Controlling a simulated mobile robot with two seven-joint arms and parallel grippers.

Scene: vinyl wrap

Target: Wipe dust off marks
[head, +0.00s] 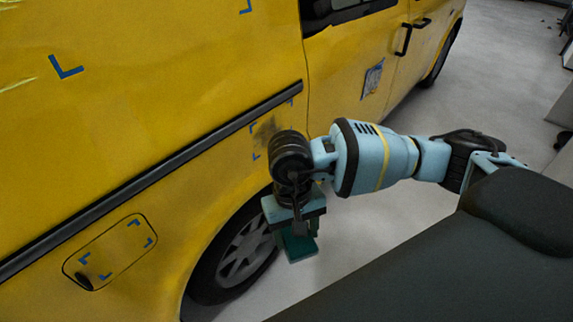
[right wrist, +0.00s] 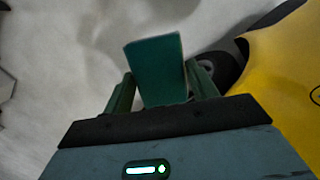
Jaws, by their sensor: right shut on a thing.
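My right gripper (head: 298,232) is shut on a flat dark green block (head: 299,247), held in front of the van's wheel and clear of the body. In the right wrist view the green block (right wrist: 155,68) stands between the two fingers. Blue corner marks sit on the yellow van (head: 190,60). One marked area holds a dark dust smudge (head: 265,132) just above and left of my right wrist, which partly hides it. A blue corner mark (head: 66,68) is at upper left. My left gripper is not in view.
A black trim strip (head: 150,180) runs along the van's side. The wheel (head: 240,255) is behind my right gripper. A grey-blue patch (head: 373,78) is on the door farther along. Grey floor (head: 350,230) is open beside the van.

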